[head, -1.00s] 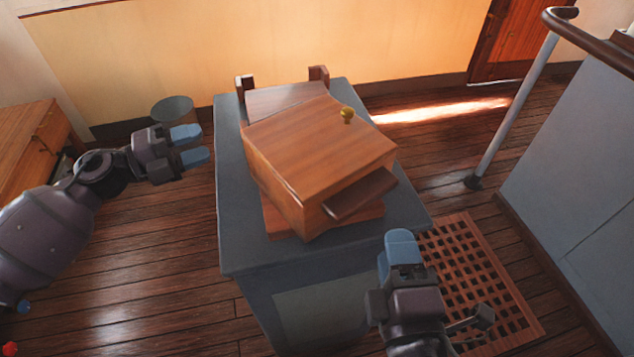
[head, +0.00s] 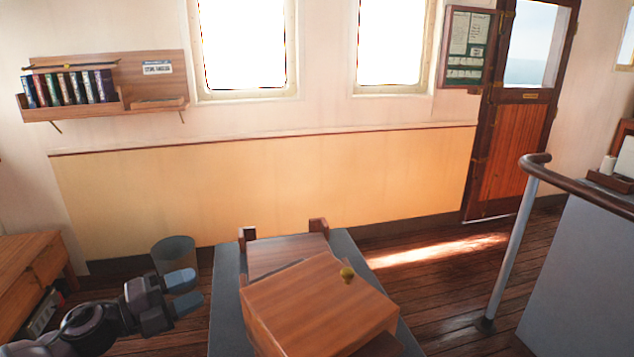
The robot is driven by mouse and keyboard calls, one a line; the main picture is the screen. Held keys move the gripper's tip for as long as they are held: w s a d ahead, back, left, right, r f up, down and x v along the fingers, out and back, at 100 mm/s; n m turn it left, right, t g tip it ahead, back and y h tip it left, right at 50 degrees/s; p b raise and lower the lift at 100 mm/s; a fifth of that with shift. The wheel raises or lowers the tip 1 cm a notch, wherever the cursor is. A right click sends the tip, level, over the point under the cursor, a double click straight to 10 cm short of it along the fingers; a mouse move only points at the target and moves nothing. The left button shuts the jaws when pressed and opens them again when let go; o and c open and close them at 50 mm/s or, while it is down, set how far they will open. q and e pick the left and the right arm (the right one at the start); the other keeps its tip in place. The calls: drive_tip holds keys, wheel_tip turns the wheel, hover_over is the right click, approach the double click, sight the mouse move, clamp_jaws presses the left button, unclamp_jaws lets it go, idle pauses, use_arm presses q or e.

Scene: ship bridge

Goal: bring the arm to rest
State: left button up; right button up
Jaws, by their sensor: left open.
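My left gripper (head: 187,292) is at the lower left, open, with its two blue fingertips apart and nothing between them. It is left of the grey pedestal (head: 226,290), apart from it. My left arm comes in from the lower left corner. My right gripper is not in the picture.
A grey bin (head: 175,254) stands on the floor behind my left gripper. A wooden desk (head: 30,262) is at the left. A railing (head: 512,250) and a grey console (head: 585,285) are at the right. A bookshelf (head: 100,102) hangs on the far wall.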

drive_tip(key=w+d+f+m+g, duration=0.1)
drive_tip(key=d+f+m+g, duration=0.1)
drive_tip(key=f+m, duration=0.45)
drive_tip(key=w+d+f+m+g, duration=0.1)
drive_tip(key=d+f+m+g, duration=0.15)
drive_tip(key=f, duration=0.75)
use_arm(q)
drive_tip(key=s+a+f+n+t+y, duration=0.25)
drive_tip(key=f+n+y, duration=0.45)
drive_tip(key=n, duration=0.4)
drive_tip(key=s+a+f+n+t+y, duration=0.2)
drive_tip(key=s+f+n+t+y, duration=0.15)
drive_tip(key=f+n+y, duration=0.4)
drive_tip(key=s+f+n+g, duration=0.2)
drive_tip(key=s+f+n, duration=0.2)
drive_tip(key=s+f, duration=0.3)
drive_tip(key=s+f+n+g+y, duration=0.1)
drive_tip(key=s+f+n+g, duration=0.2)
drive_tip(key=s, duration=0.9)
wheel_tip(320, 180, down, 4)
drive_tip(key=shift+d+f+n, duration=0.1)
drive_tip(key=shift+d+n, duration=0.05)
drive_tip(key=shift+n, duration=1.1)
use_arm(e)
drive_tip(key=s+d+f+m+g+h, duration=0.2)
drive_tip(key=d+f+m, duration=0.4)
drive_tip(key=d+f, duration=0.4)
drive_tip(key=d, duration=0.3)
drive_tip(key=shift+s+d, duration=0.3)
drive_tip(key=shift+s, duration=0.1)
